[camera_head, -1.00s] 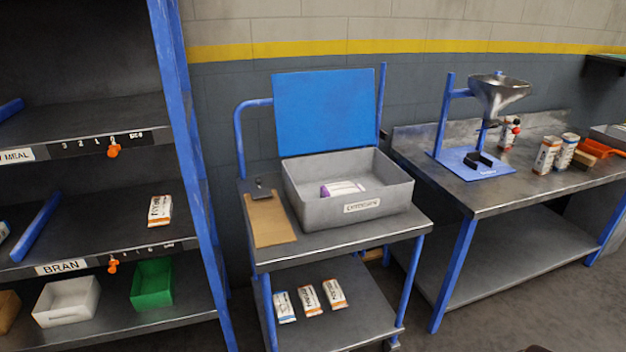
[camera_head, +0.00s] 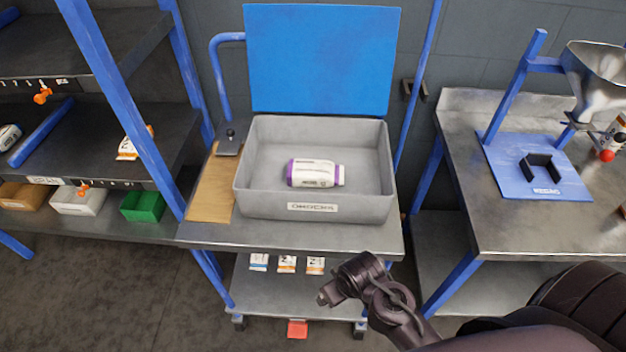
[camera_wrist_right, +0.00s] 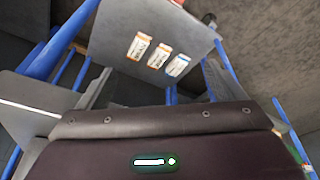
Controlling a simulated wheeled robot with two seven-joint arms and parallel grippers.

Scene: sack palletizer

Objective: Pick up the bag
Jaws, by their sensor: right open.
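A white bag with purple ends (camera_head: 315,173) lies flat in the grey open-topped bin (camera_head: 312,208) on the cart. Three smaller bags lie on the cart's lower shelf: one with blue markings (camera_head: 259,262) and two with orange markings (camera_head: 287,264) (camera_head: 315,265). All three also show in the right wrist view (camera_wrist_right: 177,65). My right gripper (camera_head: 335,292) is in front of the cart, below the bin and apart from every bag. It is open and empty; its fingers are hard to make out. My left gripper is out of view.
The cart (camera_head: 300,236) has a raised blue panel (camera_head: 322,58) behind the bin and a clipboard (camera_head: 212,188) on its left. A blue-post rack (camera_head: 113,118) stands left. A steel bench (camera_head: 530,225) with a funnel stand (camera_head: 540,165) stands right. The floor at front left is clear.

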